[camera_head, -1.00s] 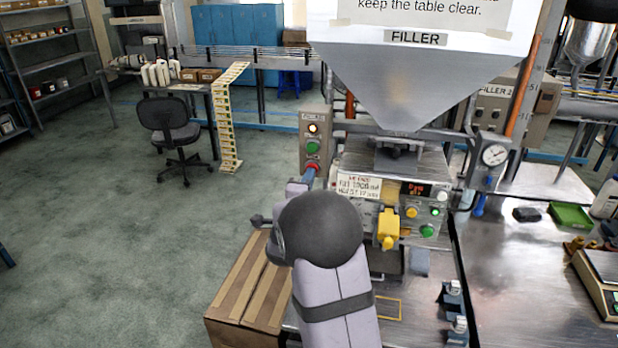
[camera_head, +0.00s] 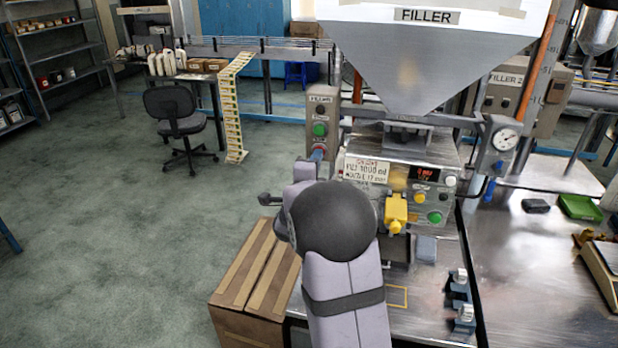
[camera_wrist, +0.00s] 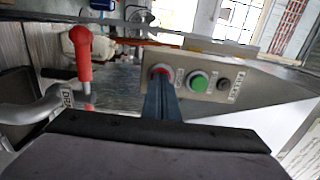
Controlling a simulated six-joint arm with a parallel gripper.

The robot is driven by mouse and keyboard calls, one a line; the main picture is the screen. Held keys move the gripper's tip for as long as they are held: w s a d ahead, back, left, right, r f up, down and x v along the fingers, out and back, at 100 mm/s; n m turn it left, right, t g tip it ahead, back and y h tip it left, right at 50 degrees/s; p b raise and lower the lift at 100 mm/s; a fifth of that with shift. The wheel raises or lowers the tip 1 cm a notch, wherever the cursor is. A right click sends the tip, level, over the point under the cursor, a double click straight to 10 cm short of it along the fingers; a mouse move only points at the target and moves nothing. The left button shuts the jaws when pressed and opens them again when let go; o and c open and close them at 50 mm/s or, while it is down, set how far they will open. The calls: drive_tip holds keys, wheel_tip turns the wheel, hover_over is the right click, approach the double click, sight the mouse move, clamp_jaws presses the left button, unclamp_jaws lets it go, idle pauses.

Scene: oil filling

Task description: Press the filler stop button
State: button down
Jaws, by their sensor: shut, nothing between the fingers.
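The filler button box (camera_head: 332,112) is a grey upright panel left of the filler, with a dark lamp (camera_head: 320,109), a green button (camera_head: 320,130) and a red button (camera_head: 319,148) below it. In the wrist view the box lies sideways, with the red button (camera_wrist: 160,70) left of the green button (camera_wrist: 199,82). My gripper (camera_head: 317,157) is shut and empty. In the wrist view its fingertips (camera_wrist: 158,83) meet the red button's face and cover its lower part. They appear to touch it; how far it is pushed in cannot be told.
The filler hopper (camera_head: 420,60) stands right of the box, above a front panel (camera_head: 385,170) with a red display and a yellow nozzle (camera_head: 395,213). A red-handled lever (camera_wrist: 84,55) is left of my fingers in the wrist view.

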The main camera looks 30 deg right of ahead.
drive_tip(key=shift+s+a+b, duration=0.4)
drive_tip(key=shift+b, duration=0.05)
drive_tip(key=b+v, duration=0.4)
drive_tip(key=v, duration=0.8)
drive_tip(key=shift+s+a+b, duration=0.3)
drive_tip(key=shift+b, duration=0.1)
drive_tip(key=a+f+n+g+y, duration=0.4)
drive_tip(key=a+f+n+y, duration=0.8)
drive_tip(key=a+f+n, duration=0.5)
drive_tip(key=s+f+n+g, duration=0.4)
drive_tip(key=s+f+n, duration=0.1)
drive_tip(key=s, duration=0.6)
drive_tip(key=s+f+n+g, duration=0.4)
drive_tip(key=s+f+g, duration=0.1)
drive_tip(key=s, duration=0.7)
drive_tip(key=shift+a+n+y, duration=0.4)
drive_tip(key=shift+a, duration=0.1)
